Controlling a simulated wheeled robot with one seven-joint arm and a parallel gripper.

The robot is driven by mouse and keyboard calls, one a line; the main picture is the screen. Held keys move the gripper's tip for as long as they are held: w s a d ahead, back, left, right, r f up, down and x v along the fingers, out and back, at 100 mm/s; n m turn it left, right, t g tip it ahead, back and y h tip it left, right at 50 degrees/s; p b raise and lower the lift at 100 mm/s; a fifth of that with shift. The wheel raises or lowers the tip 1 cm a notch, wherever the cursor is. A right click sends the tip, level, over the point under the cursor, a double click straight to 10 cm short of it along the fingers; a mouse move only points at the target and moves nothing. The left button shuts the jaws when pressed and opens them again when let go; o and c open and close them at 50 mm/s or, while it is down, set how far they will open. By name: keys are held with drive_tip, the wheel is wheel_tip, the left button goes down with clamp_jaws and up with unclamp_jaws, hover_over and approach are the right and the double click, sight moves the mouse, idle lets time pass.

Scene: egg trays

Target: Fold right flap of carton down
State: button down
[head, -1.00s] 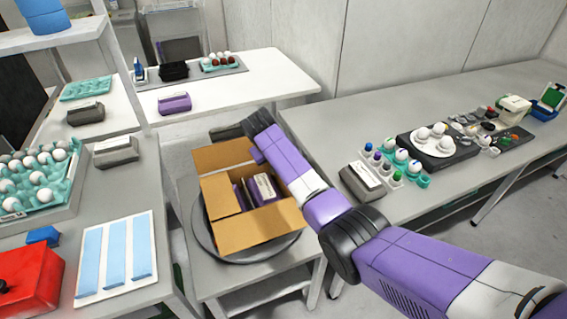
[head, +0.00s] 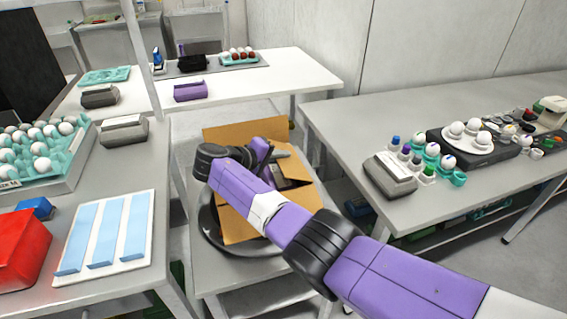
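The brown cardboard carton stands on a dark round turntable (head: 213,232) on a grey table. Its back flap (head: 245,131) stands raised, and a front panel or flap (head: 237,228) shows below my arm. My purple arm crosses over the carton and hides much of it, including most of its left side. I cannot make out the right flap clearly. My gripper (head: 280,154) is over the back right part of the carton, pointing right. Its fingers are small and partly hidden, so their opening and any contact with the carton are unclear. Dark items (head: 293,171) show inside the carton.
The right table (head: 350,130) holds a grey box (head: 390,175), coloured bottles and an egg plate (head: 474,140). The left table has an egg tray (head: 75,150), a red box (head: 20,250) and a blue-striped panel (head: 105,235). A white table stands behind.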

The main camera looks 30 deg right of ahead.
drive_tip(key=shift+f+h+b, duration=0.2)
drive_tip(key=shift+h+b, duration=0.1)
drive_tip(key=shift+b, duration=0.15)
drive_tip(key=c, duration=1.6)
unclamp_jaws()
drive_tip(key=shift+c, duration=0.2)
drive_tip(key=shift+v, duration=3.95)
